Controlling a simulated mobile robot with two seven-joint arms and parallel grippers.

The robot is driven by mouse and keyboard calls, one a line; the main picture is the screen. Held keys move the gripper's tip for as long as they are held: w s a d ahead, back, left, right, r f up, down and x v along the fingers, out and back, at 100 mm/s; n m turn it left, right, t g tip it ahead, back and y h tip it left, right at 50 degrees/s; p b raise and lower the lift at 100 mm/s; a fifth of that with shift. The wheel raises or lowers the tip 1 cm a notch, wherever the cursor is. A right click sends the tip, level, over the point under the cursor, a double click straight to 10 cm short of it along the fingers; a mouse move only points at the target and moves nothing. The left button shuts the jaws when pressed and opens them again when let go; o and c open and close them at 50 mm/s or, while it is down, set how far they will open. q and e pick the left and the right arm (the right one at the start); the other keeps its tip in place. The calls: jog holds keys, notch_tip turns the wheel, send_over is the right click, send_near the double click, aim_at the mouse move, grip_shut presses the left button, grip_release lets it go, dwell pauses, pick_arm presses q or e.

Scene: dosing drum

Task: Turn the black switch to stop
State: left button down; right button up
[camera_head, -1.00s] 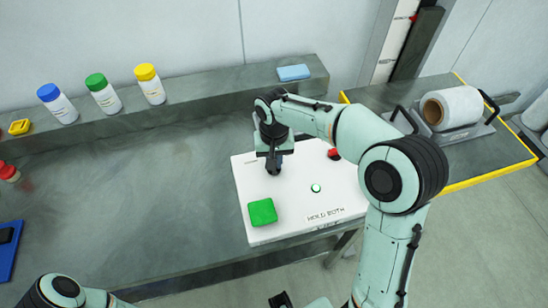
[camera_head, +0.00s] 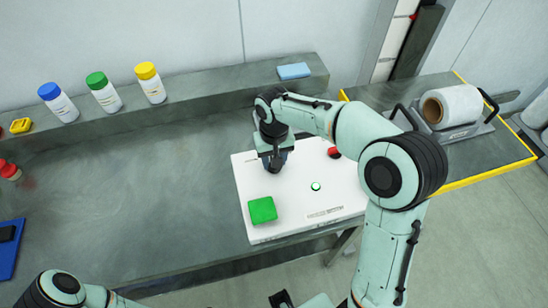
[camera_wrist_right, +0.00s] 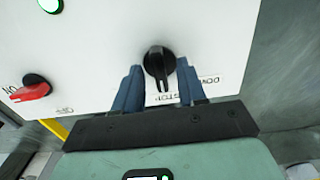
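The black switch (camera_wrist_right: 159,62) is a round knob with a raised bar on the white panel (camera_head: 300,222). In the right wrist view its bar points down the picture, toward lettering partly hidden by my fingers. My right gripper (camera_wrist_right: 159,88) is open, with one blue finger on each side of the bar; I cannot tell whether they touch it. In the head view my right gripper (camera_head: 274,166) is over the panel's far left part and hides the switch. My left forearm shows at the bottom left; its gripper is not in view.
The panel also carries a green block (camera_head: 262,210), a lit green button (camera_head: 316,186) and a red switch (camera_head: 334,152). Several bottles, including a blue-capped one (camera_head: 58,102), stand on the back ledge. A roll (camera_head: 452,106) lies at right.

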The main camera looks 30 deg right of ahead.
jog(key=shift+r, duration=0.1)
pick_arm(q)
jog(key=shift+w+r+p, duration=0.4)
jog(key=shift+r+p, duration=0.15)
jog(key=shift+r, duration=0.1)
jog(key=shift+w+r+p, duration=0.35)
jog(key=shift+r+p, duration=0.15)
jog(key=shift+r, duration=0.1)
pick_arm(e)
notch_tip(320, 180, up, 13)
pick_arm(q)
jog(key=shift+s, duration=0.1)
pick_arm(e)
jog(key=shift+s, duration=0.1)
